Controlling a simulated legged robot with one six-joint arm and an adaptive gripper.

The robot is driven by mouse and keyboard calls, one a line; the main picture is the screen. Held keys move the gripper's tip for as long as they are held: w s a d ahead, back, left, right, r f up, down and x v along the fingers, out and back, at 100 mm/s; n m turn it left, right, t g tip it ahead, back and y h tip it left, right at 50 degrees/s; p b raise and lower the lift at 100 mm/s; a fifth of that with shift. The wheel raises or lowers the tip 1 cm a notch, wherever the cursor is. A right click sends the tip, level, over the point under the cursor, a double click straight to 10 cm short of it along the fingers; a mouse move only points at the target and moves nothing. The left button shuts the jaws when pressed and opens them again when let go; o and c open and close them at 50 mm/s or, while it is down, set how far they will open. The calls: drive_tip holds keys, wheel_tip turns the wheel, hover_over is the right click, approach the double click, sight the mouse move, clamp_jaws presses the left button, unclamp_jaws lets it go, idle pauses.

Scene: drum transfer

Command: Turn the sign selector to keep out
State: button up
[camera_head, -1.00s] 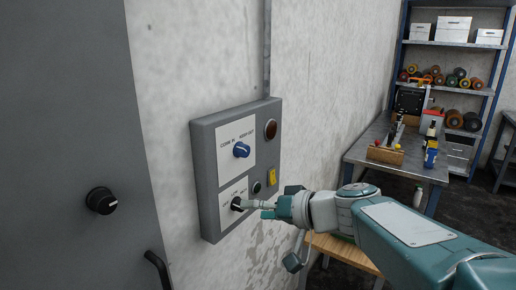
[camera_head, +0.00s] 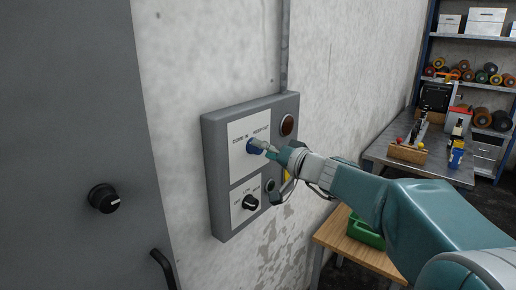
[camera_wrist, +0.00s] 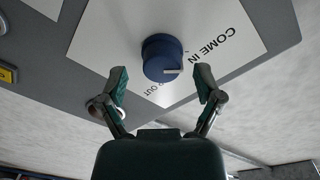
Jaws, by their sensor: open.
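The sign selector is a blue knob (camera_head: 255,146) on the upper white plate of a grey wall panel (camera_head: 213,170). The plate reads COME IN on the left and KEEP OUT on the right. In the wrist view the blue knob (camera_wrist: 162,57) has a pale pointer mark, aimed toward the COME IN lettering. My gripper (camera_head: 268,150) is at the knob in the head view and partly hides it. In the wrist view my gripper (camera_wrist: 161,83) is open, with one finger on each side of the knob; I cannot tell whether they touch it.
Below on the panel is a black lamp knob (camera_head: 250,202). A dark red round light (camera_head: 287,125) sits at the upper right. A grey door with a black knob (camera_head: 104,198) is at left. A wooden table with a green bin (camera_head: 366,232) stands below right.

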drive_tip(key=shift+w+a, duration=0.4)
drive_tip(key=shift+w, duration=0.1)
drive_tip(key=shift+a, duration=0.35)
drive_tip(key=c, duration=1.2)
drive_tip(key=shift+o, duration=0.2)
